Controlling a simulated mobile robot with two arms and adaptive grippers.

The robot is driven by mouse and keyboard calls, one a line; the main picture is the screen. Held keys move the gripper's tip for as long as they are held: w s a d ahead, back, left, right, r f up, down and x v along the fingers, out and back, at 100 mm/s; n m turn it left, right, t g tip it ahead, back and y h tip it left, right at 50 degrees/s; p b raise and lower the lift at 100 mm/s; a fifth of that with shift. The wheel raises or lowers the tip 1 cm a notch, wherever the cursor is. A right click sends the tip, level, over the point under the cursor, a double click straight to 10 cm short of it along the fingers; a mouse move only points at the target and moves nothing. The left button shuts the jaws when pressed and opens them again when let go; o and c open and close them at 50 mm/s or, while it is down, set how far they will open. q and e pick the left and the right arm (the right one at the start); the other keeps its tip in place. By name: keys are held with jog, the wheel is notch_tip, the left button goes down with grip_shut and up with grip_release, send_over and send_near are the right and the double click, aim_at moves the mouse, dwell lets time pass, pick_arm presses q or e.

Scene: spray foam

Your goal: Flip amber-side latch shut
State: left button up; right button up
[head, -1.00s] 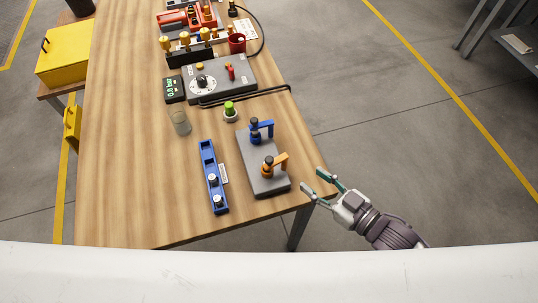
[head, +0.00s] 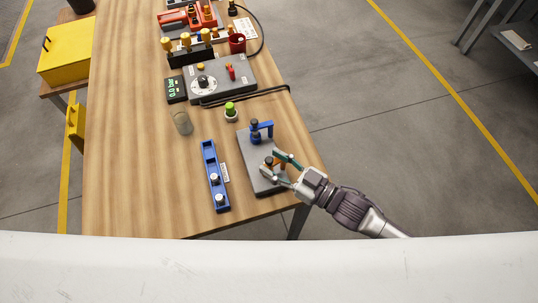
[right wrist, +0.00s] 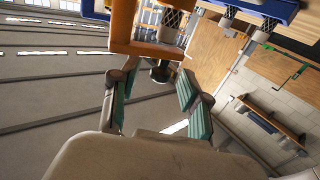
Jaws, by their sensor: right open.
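The amber latch (head: 281,164) sits at the near end of a grey base plate (head: 256,176) on the wooden table, partly hidden by my right gripper. A blue latch (head: 262,130) stands at the plate's far end. My right gripper (head: 271,163) is open, with its two fingers reaching in from the right on either side of the amber latch's handle. In the right wrist view, the amber latch (right wrist: 148,48) shows large just beyond the two open fingers (right wrist: 156,98). I cannot tell whether the fingers touch it. My left gripper is not in view.
A blue rack (head: 212,172) with white-topped parts lies left of the plate. A green-capped part (head: 231,111), a glass cup (head: 182,123) and a grey control box (head: 220,80) stand farther back. The table's right edge runs close beside the plate.

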jog(key=shift+x, duration=0.95)
grip_shut()
jog(key=shift+a+m+t+h, duration=0.15)
jog(key=shift+m+t+h, duration=0.35)
jog(key=shift+m+t, duration=0.1)
jog(key=shift+w+m+t+h+p, duration=0.15)
jog(key=shift+w+m+t+h, duration=0.1)
jog(key=shift+m+t+h, duration=0.3)
jog(key=shift+w+m+t+h+p, duration=0.15)
jog(key=shift+w+m+t+h, duration=0.1)
jog(key=shift+m+t+h, duration=0.25)
